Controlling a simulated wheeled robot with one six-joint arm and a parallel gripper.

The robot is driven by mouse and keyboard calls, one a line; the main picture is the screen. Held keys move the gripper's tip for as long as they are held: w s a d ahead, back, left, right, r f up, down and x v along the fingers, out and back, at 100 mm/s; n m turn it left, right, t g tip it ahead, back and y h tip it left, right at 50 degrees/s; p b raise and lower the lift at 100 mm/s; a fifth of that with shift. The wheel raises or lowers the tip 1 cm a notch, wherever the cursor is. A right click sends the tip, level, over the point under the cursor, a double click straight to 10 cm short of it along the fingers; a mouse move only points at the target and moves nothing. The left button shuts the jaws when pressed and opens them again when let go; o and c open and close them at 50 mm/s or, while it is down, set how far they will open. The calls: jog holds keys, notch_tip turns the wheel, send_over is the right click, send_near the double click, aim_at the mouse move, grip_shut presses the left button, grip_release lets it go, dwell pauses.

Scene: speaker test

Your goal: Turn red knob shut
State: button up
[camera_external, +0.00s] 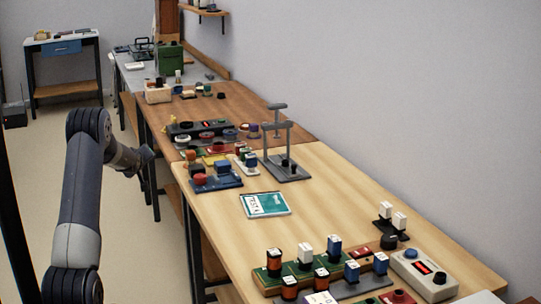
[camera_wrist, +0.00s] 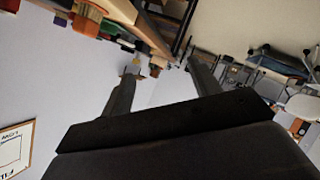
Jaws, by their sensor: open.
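Several red round parts that could be the red knob show in the external view. My gripper (camera_external: 146,158) is left of the tables, in the air and apart from these parts. In the wrist view my gripper (camera_wrist: 163,66) has its two fingers spread with nothing held between them. No red knob is clear there.
A teal booklet (camera_external: 265,204) lies on the pale table (camera_external: 330,215), with bare wood around it. A grey stand (camera_external: 287,168) with tall posts rises behind it. Boards with bottles and a control box (camera_external: 424,274) crowd the near end.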

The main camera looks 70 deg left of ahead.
jog(key=w+d+r+m+t+h+b, duration=0.1)
jog(key=w+d+r+m+t, duration=0.25)
jog(key=d+m, duration=0.4)
jog(key=w+d+r+m+t+b, duration=0.1)
jog(key=w+d+r+m+t, duration=0.15)
jog(key=d+m+t, duration=0.5)
jog(key=n+g, duration=0.1)
jog(key=g, duration=0.1)
send_near(196, 178)
jog(key=p+x, duration=0.1)
jog(key=x, duration=0.9)
jog(key=shift+w+a+f, duration=0.1)
jog(key=shift+w, duration=0.05)
jog(key=c, duration=1)
